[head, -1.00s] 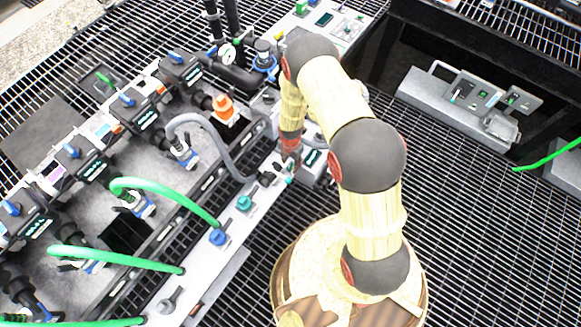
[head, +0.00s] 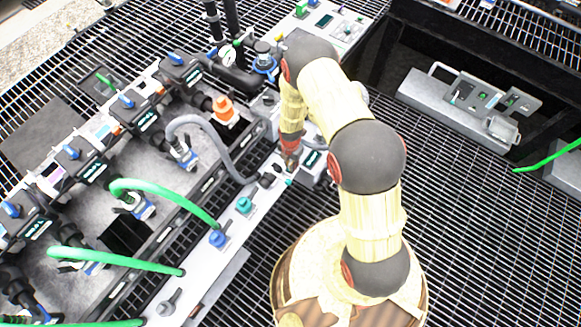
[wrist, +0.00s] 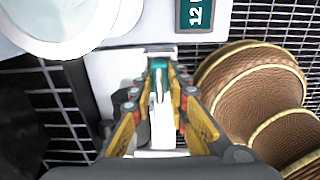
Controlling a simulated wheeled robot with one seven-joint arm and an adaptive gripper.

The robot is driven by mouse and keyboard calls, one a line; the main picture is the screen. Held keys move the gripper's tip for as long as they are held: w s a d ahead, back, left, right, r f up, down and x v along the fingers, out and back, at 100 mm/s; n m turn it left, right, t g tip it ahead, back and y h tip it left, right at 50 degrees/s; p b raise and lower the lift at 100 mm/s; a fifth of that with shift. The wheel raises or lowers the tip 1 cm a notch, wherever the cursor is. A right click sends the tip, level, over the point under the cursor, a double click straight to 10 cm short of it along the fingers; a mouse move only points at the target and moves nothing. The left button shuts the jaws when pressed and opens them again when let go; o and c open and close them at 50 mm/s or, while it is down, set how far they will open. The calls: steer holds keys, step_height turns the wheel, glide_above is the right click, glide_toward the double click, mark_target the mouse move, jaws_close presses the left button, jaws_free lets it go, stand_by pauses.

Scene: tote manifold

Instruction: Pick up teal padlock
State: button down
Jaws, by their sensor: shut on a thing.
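The teal padlock (wrist: 158,64) shows in the wrist view as a small teal piece with pale metal parts below it, between the fingers of my gripper (wrist: 158,98). My gripper is shut on it, with one yellow-and-grey finger on each side. In the head view, my gripper (head: 290,166) is low over the pale rail, and a bit of teal shows just below it. Most of the padlock is hidden there by the gripper.
A teal fitting (head: 244,204) and a blue fitting (head: 218,238) stand on the pale rail (head: 200,265). A grey hose (head: 216,145) and green hoses (head: 165,190) arch on the left. A white round part (wrist: 65,25) is close by the gripper. Dark grating lies right.

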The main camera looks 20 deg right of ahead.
steer(key=shift+r, duration=0.1)
stand_by(0.3)
steer(key=shift+r+p, duration=0.45)
steer(key=shift+r, duration=0.25)
steer(key=s+r+p, duration=0.5)
steer(key=s+r, duration=0.6)
steer(key=s, duration=0.3)
steer(key=shift+a+r, duration=0.2)
steer(key=shift+d, duration=0.1)
